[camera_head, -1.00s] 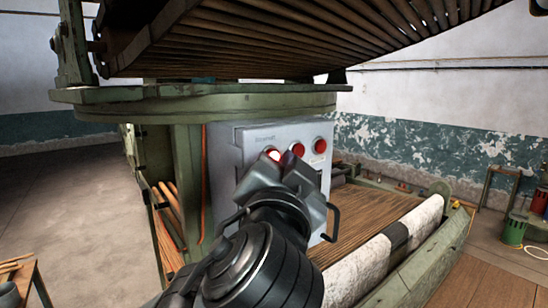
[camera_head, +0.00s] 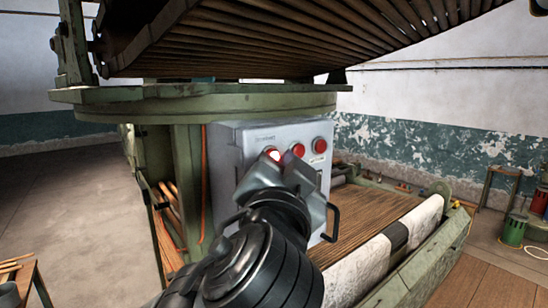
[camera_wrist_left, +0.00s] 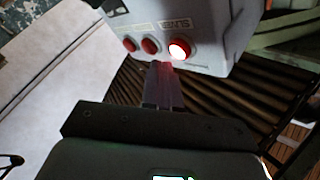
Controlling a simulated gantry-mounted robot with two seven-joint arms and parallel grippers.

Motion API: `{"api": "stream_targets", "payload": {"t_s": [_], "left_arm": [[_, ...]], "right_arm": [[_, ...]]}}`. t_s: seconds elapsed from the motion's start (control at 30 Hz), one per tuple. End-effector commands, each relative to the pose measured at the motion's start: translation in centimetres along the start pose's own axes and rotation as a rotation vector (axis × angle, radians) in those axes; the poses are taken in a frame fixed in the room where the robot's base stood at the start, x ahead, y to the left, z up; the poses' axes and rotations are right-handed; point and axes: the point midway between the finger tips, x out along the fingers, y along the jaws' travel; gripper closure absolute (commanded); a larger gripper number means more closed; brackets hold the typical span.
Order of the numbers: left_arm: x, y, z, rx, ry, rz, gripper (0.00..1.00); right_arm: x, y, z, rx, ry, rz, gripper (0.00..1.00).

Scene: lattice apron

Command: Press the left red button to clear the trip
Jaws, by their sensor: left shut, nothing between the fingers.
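A grey control box (camera_head: 228,150) carries three red buttons in a row on its front. The left red button (camera_head: 271,154) glows bright white-red, and it also shows lit in the wrist view (camera_wrist_left: 179,50). The middle red button (camera_head: 298,150) and right red button (camera_head: 320,145) are unlit. My left gripper (camera_head: 288,160) is shut and empty, in front of the box, with its tips near the left and middle buttons. In the wrist view the shut fingers (camera_wrist_left: 159,68) end just beside the lit button. Whether they touch the box cannot be told. My right gripper is out of view.
A green machine frame (camera_head: 185,190) stands around the box, with a slatted brown apron (camera_head: 370,215) to its right. A slatted section hangs overhead. A black handle (camera_head: 333,224) juts from the box's lower right. Open floor lies to the left.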

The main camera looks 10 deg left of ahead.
Motion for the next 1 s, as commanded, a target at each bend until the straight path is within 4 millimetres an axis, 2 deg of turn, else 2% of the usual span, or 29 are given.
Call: {"api": "stream_targets", "payload": {"t_s": [1.0], "left_arm": [[0.61, -0.45, 0.44, 0.000, 0.000, 0.000, 1.00]], "right_arm": [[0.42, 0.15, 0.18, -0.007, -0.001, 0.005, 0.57]]}}
